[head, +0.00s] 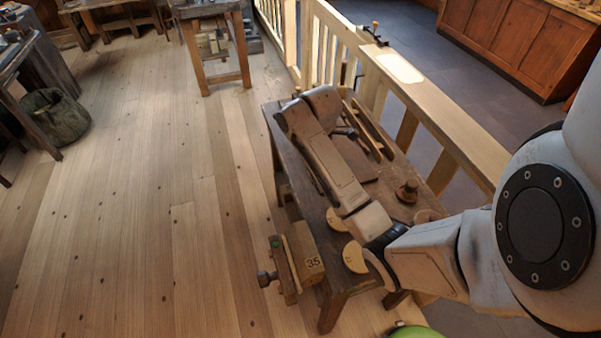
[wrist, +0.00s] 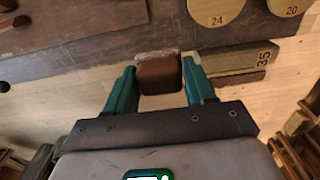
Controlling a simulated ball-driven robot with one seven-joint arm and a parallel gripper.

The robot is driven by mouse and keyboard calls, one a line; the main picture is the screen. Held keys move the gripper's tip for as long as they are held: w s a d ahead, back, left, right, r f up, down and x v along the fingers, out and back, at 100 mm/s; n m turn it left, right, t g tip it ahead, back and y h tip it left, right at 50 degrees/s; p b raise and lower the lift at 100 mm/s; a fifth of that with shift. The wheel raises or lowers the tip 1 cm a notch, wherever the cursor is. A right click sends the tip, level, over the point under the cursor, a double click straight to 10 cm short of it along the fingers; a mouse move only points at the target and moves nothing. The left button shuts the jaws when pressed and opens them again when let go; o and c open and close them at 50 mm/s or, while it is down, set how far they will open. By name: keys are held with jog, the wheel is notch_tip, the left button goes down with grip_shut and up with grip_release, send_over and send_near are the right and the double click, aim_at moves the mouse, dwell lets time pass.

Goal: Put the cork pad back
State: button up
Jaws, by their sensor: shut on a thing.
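In the wrist view my gripper (wrist: 159,78) has its two green fingers on either side of a small brown block, which looks like the cork pad (wrist: 160,73). The fingers are shut on it. Its top is lighter and rougher than the dark brown side facing me. The held pad overlaps the edge of the dark workbench (wrist: 100,50) in this view; its height above the bench cannot be told. In the head view my arm reaches over the workbench (head: 385,170), and the fingers and pad are hidden. I cannot make out the pad's place on the bench.
Pale discs marked 24 (wrist: 216,10) and 20 (wrist: 288,4) lie along the bench edge. A wooden block marked 35 (head: 311,262) sits at the bench's near end with a vise. A turned brown piece (head: 407,192) stands on the bench.

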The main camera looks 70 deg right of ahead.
aim_at(301, 175)
jog(key=w+d+f+b, duration=0.3)
jog(key=b, duration=0.2)
jog(key=w+d+f+b, duration=0.4)
jog(key=b, duration=0.1)
jog(key=shift+d+f+b, duration=0.15)
jog(key=shift+f+b, duration=0.15)
jog(key=shift+b, duration=0.1)
jog(key=shift+w+d+f, duration=0.15)
jog(key=shift+w+d, duration=0.05)
jog(key=shift+d, duration=0.05)
jog(key=shift+w+d+f, duration=0.2)
jog(key=shift+w+f, duration=0.05)
jog(key=shift+f, duration=0.1)
jog(key=shift+w+d+f, duration=0.1)
jog(key=shift+d+f, duration=0.05)
jog(key=shift+f, duration=1.6)
jog(key=shift+f, duration=0.1)
jog(key=o, duration=1)
